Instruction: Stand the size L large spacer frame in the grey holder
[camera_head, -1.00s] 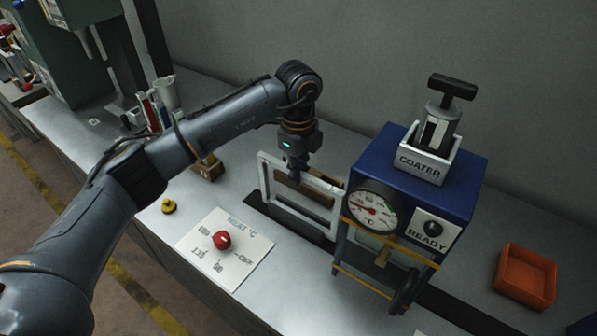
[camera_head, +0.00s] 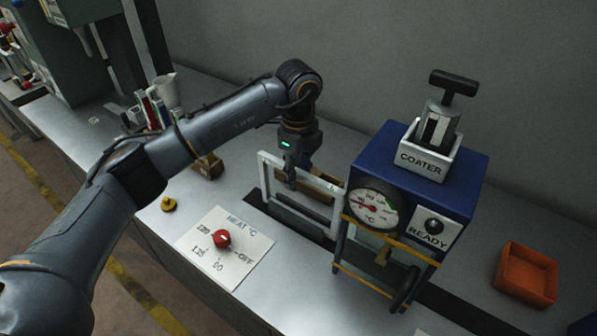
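My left gripper (camera_head: 290,181) points down at the top bar of a light grey-white rectangular frame (camera_head: 265,180) and appears shut on it. The frame stands upright left of the blue coater, over the dark strip in the bench. No size letter can be read on it. I cannot tell whether its lower edge touches the bench. A brown piece (camera_head: 318,193) shows through the frame's opening. I cannot make out a grey holder with certainty. My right gripper is not in view.
The blue coater (camera_head: 455,180) with gauge and READY sign stands close to the frame's right. A HEAT plate (camera_head: 245,262) with red knob lies in front. An orange tray (camera_head: 527,275) is at right. A white cup (camera_head: 165,90) and a brown block (camera_head: 208,166) are at left.

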